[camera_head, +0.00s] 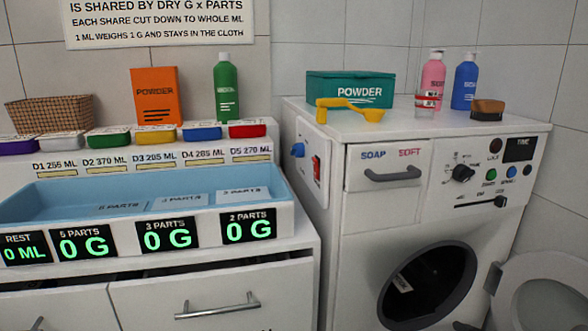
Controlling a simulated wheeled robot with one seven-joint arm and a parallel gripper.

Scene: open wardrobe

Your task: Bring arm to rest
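My arm and gripper do not show in the head view. The washing machine (382,225) stands at the right with its round door (545,292) swung open. Its drum opening (428,285) is dark, with a small pale patch inside. The detergent drawer (385,176) marked SOAP and SOFT looks shut. A yellow scoop (350,108) lies at the front left of the machine's top, by a teal box (350,88) marked POWDER.
A pink bottle (431,78), a blue bottle (465,85) and a brown block (487,108) stand on the machine. Left is a counter with a blue tray (70,200), 0 G displays, several colored lids, an orange POWDER box (156,95), green bottle (227,88) and wicker basket (50,112).

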